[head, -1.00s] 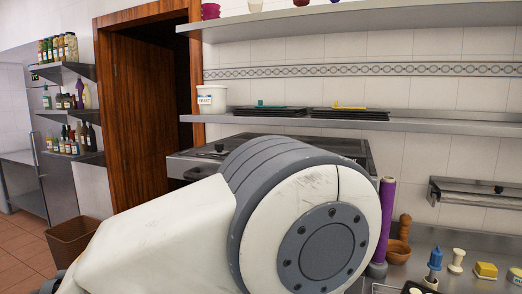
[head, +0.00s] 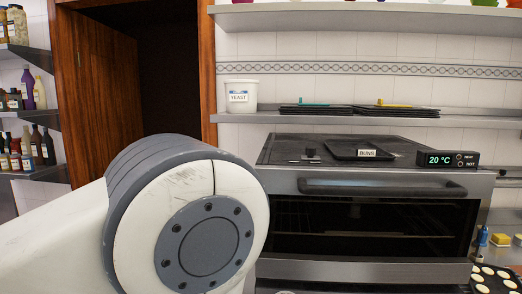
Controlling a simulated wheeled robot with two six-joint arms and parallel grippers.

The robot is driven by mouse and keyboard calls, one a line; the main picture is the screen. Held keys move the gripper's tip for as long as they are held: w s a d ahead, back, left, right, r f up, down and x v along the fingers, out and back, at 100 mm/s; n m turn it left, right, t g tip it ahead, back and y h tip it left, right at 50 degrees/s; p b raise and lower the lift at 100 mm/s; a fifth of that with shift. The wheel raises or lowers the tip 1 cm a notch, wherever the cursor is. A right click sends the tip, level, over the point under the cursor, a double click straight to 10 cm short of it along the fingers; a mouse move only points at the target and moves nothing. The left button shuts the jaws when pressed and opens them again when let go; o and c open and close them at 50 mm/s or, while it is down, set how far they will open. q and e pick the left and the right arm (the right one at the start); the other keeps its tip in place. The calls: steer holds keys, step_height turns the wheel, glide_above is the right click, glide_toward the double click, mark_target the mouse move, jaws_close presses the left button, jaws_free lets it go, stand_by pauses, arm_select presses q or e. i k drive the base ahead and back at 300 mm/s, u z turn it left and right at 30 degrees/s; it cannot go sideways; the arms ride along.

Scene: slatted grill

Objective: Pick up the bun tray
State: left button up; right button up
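The bun tray (head: 352,147) is a flat black tray lying on top of the oven (head: 380,184). A small white label reading "BUNS" (head: 367,153) is at its front edge. Part of my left arm fills the lower left of the head view, to the left of the oven and in front of it. Neither of my grippers shows in the head view.
A thermometer display (head: 447,159) reading 20 °C stands at the oven top's right end. A shelf (head: 330,119) above holds a yeast tub (head: 240,96) and stacked dark trays (head: 396,111). A tray of pale rounds (head: 489,279) is at lower right.

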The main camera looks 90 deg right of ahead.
mark_target(344, 150)
steer(key=i, duration=0.5)
steer(key=z, duration=2.55)
